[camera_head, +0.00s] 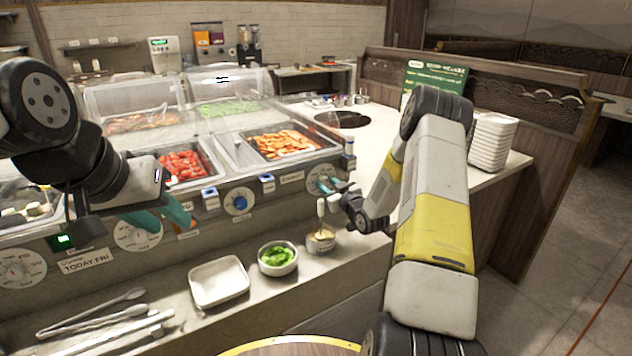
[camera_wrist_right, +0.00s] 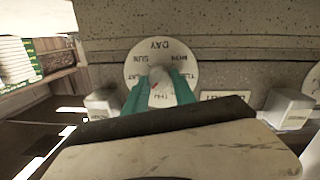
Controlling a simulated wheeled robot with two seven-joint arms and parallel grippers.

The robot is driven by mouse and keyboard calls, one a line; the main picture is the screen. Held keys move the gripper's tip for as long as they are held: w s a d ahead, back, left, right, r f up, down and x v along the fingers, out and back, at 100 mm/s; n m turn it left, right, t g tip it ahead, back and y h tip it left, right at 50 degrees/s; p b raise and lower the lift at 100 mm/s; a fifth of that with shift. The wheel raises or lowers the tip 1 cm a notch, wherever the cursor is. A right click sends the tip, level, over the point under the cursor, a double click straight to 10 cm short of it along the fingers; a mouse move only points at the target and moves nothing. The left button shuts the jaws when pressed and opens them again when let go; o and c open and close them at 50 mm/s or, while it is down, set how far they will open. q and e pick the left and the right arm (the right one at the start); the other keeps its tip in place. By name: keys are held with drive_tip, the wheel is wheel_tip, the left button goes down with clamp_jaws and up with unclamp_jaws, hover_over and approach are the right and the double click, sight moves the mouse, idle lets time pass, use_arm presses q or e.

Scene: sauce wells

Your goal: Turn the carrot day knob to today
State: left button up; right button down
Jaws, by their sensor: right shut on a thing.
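The carrot day dial (camera_head: 320,176) is a round white disc at the right end of the counter's front panel. My right gripper (camera_head: 329,186) is at it. In the right wrist view the dial (camera_wrist_right: 133,72) carries day names around its rim, and my teal fingers (camera_wrist_right: 160,92) are shut on its pale knob (camera_wrist_right: 158,77), one on each side. A small red mark shows on the knob; which day it points at is unclear. A sign (camera_head: 86,262) reads TODAY FRI. My left gripper (camera_head: 177,222) is open and empty in front of the panel, near another white dial (camera_head: 138,236).
Trays of tomato (camera_head: 182,165) and carrot (camera_head: 280,143) sit under clear covers. A blue knob (camera_head: 240,203) is on the panel. On the ledge are tongs (camera_head: 95,322), a white dish (camera_head: 218,282), a bowl of greens (camera_head: 278,259) and a small cup (camera_head: 320,241). Plates (camera_head: 492,142) stand behind my right arm.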

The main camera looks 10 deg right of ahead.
drive_tip(key=c, duration=1)
unclamp_jaws()
drive_tip(key=shift+c, duration=0.2)
drive_tip(key=shift+s, duration=0.15)
drive_tip(key=v, duration=0.7)
drive_tip(key=shift+s, duration=0.3)
drive_tip(key=shift+d, duration=0.15)
